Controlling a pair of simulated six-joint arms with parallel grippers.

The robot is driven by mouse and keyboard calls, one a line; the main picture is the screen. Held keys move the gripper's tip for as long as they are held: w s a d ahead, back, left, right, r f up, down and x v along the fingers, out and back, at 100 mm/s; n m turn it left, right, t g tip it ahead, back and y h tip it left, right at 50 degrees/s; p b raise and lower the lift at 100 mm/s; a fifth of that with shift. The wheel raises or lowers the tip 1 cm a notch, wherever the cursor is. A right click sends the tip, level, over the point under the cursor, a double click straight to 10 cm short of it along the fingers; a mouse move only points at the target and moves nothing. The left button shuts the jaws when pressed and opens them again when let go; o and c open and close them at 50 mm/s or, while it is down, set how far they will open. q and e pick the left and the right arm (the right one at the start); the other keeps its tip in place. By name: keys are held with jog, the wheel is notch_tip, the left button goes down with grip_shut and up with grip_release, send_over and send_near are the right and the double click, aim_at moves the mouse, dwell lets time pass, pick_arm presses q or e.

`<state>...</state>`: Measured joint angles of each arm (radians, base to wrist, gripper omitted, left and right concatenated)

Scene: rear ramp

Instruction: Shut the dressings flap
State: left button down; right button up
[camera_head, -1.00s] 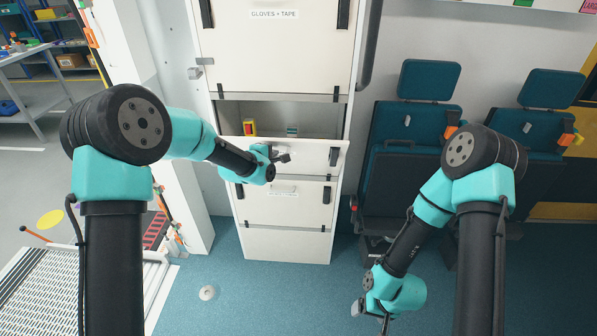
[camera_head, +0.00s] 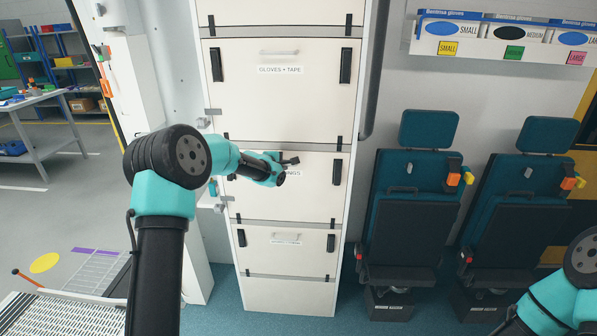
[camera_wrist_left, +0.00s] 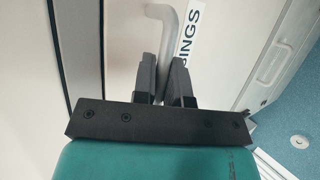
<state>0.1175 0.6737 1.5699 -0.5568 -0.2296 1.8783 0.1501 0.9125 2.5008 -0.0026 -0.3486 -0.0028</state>
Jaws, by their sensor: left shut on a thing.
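The dressings flap (camera_head: 310,200) is the white middle panel of the tall cabinet. It stands upright and looks flush with the panels above and below, with no opening showing. My left gripper (camera_head: 289,161) is at its upper middle, hiding the handle and part of the label in the head view. In the left wrist view, my left gripper's fingers (camera_wrist_left: 164,78) are closed around the grey bar handle (camera_wrist_left: 163,14) of the flap, beside a label ending in "PINGS" or similar (camera_wrist_left: 190,32). My right gripper is out of view; only part of that arm shows at lower right.
The "GLOVES + TAPE" flap (camera_head: 285,100) above and a lower flap (camera_head: 285,260) are shut. Folded teal seats (camera_head: 415,200) stand to the right, below a glove box rack (camera_head: 505,45). Blue floor lies in front of the cabinet.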

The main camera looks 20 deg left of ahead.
pick_arm(q)
jog(key=shift+w+a+r, duration=0.15)
jog(key=shift+w, duration=0.1)
jog(key=c, duration=1.5)
grip_release()
jog(key=shift+r, duration=0.1)
jog(key=shift+o, duration=0.2)
jog(key=shift+s+r, duration=0.1)
jog(key=shift+s, duration=0.05)
jog(key=v, duration=1.7)
jog(key=shift+f, duration=0.3)
jog(key=shift+s, duration=0.1)
